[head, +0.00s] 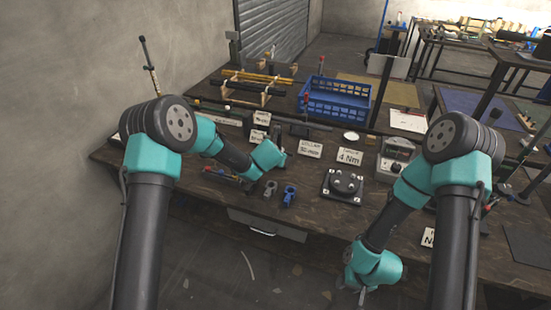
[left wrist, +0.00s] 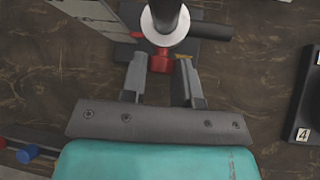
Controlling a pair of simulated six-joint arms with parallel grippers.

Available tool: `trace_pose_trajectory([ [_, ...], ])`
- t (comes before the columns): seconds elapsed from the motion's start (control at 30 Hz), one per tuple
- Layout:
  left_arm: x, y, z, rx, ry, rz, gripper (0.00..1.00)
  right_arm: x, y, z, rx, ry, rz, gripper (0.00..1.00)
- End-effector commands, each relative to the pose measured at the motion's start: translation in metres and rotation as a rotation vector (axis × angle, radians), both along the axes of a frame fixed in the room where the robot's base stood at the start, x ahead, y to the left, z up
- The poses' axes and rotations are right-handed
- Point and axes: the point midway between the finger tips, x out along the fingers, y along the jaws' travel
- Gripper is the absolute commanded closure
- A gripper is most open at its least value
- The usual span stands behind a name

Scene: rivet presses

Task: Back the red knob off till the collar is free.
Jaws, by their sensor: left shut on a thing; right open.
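In the left wrist view the red knob (left wrist: 161,62) sits between the two grey fingers of my left gripper (left wrist: 160,70), which is shut on it. Just beyond the knob a pale ring (left wrist: 165,36) surrounds a dark upright post (left wrist: 166,10). I cannot tell whether the collar is loose or tight. In the head view my left gripper (head: 283,150) is small and partly hidden by its own arm, and I cannot make out the knob there. My right gripper (head: 362,293) hangs low in front of the bench, open and empty.
A grey meter box (head: 394,158) stands near my right arm. A blue basket (head: 335,101) sits behind.

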Motion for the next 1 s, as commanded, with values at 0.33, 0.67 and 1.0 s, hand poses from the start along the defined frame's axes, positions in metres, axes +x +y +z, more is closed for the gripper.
trace_pose_trajectory([
  [0.33,0.0004,0.0002,0.0004,-0.023,0.007,0.0,0.95,0.0,0.0,0.0,0.0,0.0,0.0,0.57],
  [0.67,0.0005,0.0002,0.0003,-0.022,0.006,0.0,0.55,0.0,0.0,0.0,0.0,0.0,0.0,0.57],
  [1.0,0.0001,0.0002,0.0003,-0.022,0.006,0.0,0.46,0.0,0.0,0.0,0.0,0.0,0.0,0.57],
])
